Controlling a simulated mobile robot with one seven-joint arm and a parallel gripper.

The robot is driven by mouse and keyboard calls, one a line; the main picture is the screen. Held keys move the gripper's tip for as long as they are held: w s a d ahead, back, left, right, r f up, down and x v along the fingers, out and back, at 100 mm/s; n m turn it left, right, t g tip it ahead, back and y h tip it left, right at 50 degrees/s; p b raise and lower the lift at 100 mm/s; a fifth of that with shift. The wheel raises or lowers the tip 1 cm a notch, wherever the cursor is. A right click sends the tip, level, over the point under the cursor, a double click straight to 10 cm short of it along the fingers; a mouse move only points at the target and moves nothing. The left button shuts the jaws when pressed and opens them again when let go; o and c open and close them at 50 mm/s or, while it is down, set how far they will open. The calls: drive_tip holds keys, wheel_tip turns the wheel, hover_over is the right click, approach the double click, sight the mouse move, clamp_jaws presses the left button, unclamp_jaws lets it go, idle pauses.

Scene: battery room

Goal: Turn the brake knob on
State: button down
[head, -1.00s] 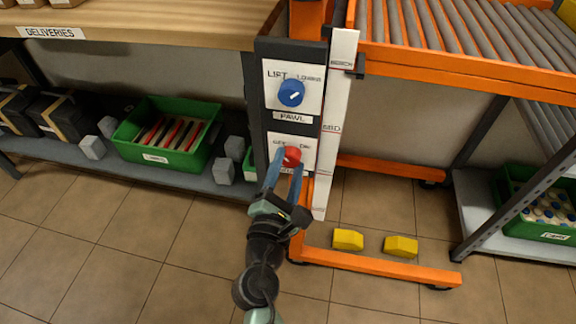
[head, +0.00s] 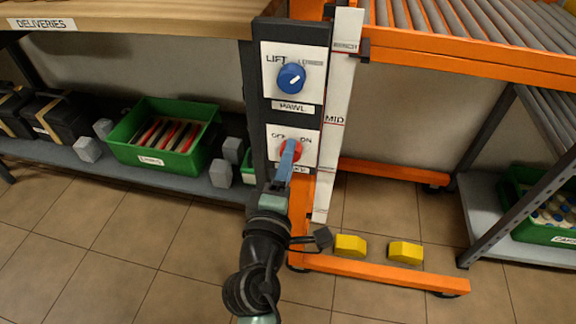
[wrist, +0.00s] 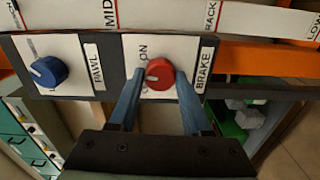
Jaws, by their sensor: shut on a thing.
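The red brake knob (head: 299,150) is on a white plate with OFF and ON marks, low on the dark panel (head: 262,100). In the wrist view the same red knob (wrist: 160,82) sits between the two blue fingers. My gripper (head: 289,152) is shut on it, with the fingers on either side in the wrist view (wrist: 159,78). In the head view the fingers line up and hide part of the knob and its plate. The knob's exact pointer direction is hard to read.
The blue pawl knob (head: 291,78) is directly above on the same panel. An orange roller frame (head: 400,268) stands at right, with two yellow blocks (head: 350,245) by its foot. A green bin (head: 165,140) sits on the left lower shelf.

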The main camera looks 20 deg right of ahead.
drive_tip(key=shift+f+m+b, duration=0.1)
drive_tip(key=shift+m+b, duration=1.75)
drive_tip(key=shift+m, duration=1.65)
drive_tip(key=shift+c, duration=1.7)
unclamp_jaws()
drive_tip(key=p+v, duration=0.1)
drive_tip(key=v, duration=1.2)
